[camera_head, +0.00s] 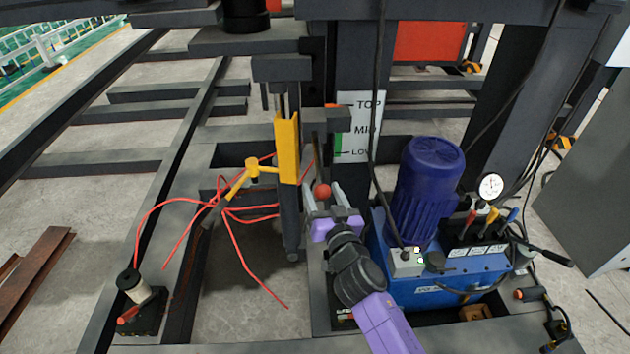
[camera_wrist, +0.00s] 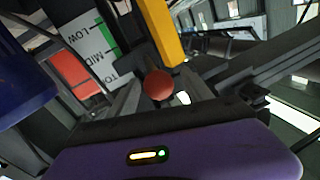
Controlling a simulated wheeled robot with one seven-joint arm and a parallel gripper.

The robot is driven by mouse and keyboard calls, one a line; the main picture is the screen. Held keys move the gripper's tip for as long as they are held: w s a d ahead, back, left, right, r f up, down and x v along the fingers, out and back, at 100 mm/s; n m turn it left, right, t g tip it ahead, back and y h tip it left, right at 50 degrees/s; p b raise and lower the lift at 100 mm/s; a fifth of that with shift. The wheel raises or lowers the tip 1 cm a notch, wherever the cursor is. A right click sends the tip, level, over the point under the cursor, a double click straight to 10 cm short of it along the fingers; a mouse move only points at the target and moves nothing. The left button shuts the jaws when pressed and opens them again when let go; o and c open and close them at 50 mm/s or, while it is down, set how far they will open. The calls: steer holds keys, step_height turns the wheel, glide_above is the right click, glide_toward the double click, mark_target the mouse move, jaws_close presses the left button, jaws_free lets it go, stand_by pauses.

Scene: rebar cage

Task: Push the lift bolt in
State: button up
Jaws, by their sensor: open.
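A red ball knob (camera_head: 322,191), which looks like the end of the lift bolt, sits at the lower end of a dark bar beside the yellow upright and the level plate. In the wrist view the knob (camera_wrist: 158,85) is near the middle, in front of the dark frame. My gripper (camera_head: 325,189) is open, with one finger on each side of the knob. In the wrist view the fingers (camera_wrist: 160,90) also flank it. I cannot tell whether they touch it. The bolt's shaft and hole are not clearly visible.
A yellow upright (camera_head: 288,148) stands just left of the knob, and a white TOP/MID/LOW plate (camera_head: 360,128) is behind it. A blue pump unit (camera_head: 445,285) with a blue motor (camera_head: 428,195) stands close right. Red cables (camera_head: 235,240) hang over the frame at left.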

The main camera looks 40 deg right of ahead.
mark_target(319, 180)
steer(key=shift+x, duration=1.85)
steer(key=shift+s+d, duration=0.1)
jaws_close()
